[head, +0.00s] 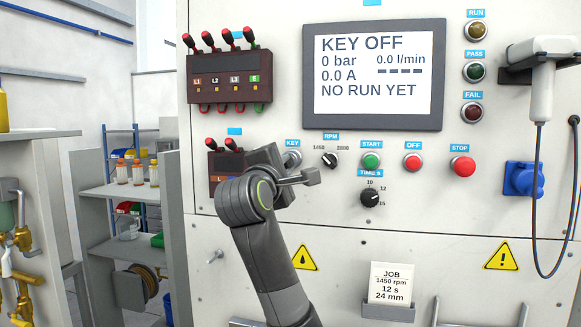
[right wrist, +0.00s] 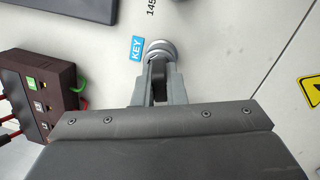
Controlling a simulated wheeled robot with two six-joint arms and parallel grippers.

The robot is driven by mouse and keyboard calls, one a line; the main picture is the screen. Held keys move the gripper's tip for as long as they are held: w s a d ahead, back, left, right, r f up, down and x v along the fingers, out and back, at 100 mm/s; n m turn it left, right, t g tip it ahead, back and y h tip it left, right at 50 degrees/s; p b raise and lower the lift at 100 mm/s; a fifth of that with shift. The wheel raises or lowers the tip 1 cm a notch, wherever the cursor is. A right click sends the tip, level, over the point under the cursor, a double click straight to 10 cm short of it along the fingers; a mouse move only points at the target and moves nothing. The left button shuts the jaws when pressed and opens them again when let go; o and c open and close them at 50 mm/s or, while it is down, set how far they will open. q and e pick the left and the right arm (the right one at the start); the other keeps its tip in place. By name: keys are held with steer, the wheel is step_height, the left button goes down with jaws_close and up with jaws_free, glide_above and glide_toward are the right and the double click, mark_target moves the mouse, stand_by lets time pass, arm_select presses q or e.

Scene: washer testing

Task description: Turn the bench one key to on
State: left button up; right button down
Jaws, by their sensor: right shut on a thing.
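The key switch (head: 293,158) is a round silver lock under the blue KEY label, on the white test panel. My right gripper is in front of it in the head view, coming up from below. In the right wrist view the key switch (right wrist: 160,50) shows at the tips of my right gripper (right wrist: 158,80), beside the KEY label (right wrist: 137,48). The fingers are shut on the key, which is mostly hidden between them. The screen (head: 373,73) reads KEY OFF and NO RUN YET. My left gripper is not in view.
To the right of the key are the RPM knob (head: 330,158), green START button (head: 371,161), red OFF button (head: 413,162) and red STOP button (head: 463,167). The TIME knob (head: 370,198) sits below. A dark terminal box (head: 229,78) is above left.

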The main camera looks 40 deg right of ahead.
steer(key=m+b, duration=0.1)
steer(key=m, duration=0.1)
steer(key=shift+f+m, duration=0.1)
steer(key=shift+m, duration=0.2)
steer(key=shift+w+a+m+g+b, duration=0.1)
steer(key=shift+m+g+b, duration=0.25)
steer(key=shift+m, duration=0.45)
steer(key=c, duration=1.4)
jaws_free()
